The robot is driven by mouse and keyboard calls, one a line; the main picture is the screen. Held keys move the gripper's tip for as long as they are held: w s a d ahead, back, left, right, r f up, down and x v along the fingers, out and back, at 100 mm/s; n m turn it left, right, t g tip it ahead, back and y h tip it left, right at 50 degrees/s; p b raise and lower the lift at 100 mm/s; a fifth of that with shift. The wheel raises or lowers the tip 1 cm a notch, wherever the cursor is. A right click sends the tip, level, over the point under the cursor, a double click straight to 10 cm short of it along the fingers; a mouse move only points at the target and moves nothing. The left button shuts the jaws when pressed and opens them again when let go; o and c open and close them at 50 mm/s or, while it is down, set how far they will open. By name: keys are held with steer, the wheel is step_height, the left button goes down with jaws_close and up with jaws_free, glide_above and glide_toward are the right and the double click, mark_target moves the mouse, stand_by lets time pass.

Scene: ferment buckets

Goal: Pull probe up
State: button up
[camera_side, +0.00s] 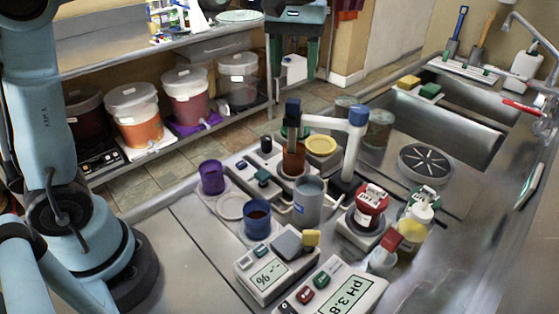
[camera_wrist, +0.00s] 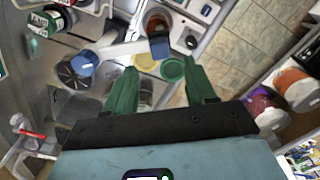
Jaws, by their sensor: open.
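The probe (camera_side: 292,119) has a dark blue block-shaped top and stands upright in a beaker of brown liquid (camera_side: 293,160). A pale holder arm links it to a white post with a blue cap (camera_side: 357,117). The wrist view also shows the probe top (camera_wrist: 160,45), the beaker (camera_wrist: 158,20) and the blue post cap (camera_wrist: 83,63). My gripper (camera_side: 293,82) is open and empty, its green fingers pointing down, behind and apart from the probe in the side view. In the wrist view, my gripper (camera_wrist: 159,70) has the probe top beyond its fingertips. The probe's lower end is hidden in the beaker.
A yellow dish (camera_side: 321,145) and glass jars stand behind the beaker. A grey cup (camera_side: 308,201), blue cup (camera_side: 257,219), red bottle (camera_side: 371,204) and pH meter (camera_side: 340,287) crowd the front. Buckets (camera_side: 134,115) line a low shelf. Space around my gripper looks clear.

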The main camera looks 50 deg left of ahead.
mark_target(293, 101)
steer(key=shift+f, duration=3.35)
steer(key=shift+c, duration=0.3)
jaws_close()
